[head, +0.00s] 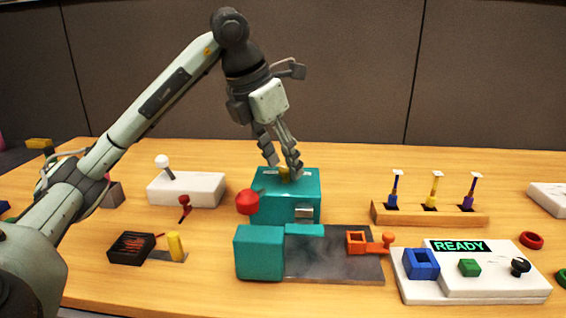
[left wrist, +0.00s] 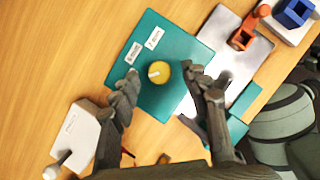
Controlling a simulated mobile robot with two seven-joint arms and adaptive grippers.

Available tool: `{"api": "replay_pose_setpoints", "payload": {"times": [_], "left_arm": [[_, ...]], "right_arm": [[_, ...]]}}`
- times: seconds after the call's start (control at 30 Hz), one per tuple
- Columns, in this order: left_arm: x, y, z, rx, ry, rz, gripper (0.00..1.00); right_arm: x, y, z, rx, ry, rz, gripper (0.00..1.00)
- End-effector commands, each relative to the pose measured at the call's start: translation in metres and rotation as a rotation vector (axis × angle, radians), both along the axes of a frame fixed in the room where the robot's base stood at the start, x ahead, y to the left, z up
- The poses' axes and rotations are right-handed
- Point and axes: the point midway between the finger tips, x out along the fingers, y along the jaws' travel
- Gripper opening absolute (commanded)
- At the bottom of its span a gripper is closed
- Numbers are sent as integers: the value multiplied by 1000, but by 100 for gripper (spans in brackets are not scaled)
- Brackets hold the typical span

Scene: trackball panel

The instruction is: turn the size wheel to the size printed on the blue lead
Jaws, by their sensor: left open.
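The size wheel is a yellow round knob (left wrist: 158,73) with a pale mark, on top of a teal box (head: 265,208). Two white labels (left wrist: 153,39) lie on the box top beside it; their print is too small to read surely. My left gripper (head: 282,167) points down over the knob, open. In the left wrist view its fingers stand on either side of the knob; contact cannot be told. The blue lead (head: 393,188) stands upright at the left end of a wooden rack (head: 428,218), with a white tag on top whose print is unreadable. My right gripper is out of view.
A yellow and a purple lead share the rack. A red ball (head: 247,202) sticks out from the teal box. In front lie a teal block (head: 259,252), a grey plate (head: 320,265) with an orange part (head: 357,242), and a white READY panel (head: 420,290). A white switch box (head: 195,189) stands left.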

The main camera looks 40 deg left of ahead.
Motion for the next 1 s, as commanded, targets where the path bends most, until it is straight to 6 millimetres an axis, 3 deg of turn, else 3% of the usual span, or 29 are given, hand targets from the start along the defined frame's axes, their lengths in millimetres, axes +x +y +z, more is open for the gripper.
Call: {"api": "replay_pose_setpoints", "payload": {"times": [0.33, 0.7, 1.0], "left_arm": [[2, -1, -5, 0, -1, -1, 46], [2, -1, -5, 0, -1, 0, 0], [2, 0, -5, 0, -1, -31, 0]], "right_arm": [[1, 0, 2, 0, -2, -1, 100], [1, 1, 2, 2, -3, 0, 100], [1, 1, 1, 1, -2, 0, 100]]}}
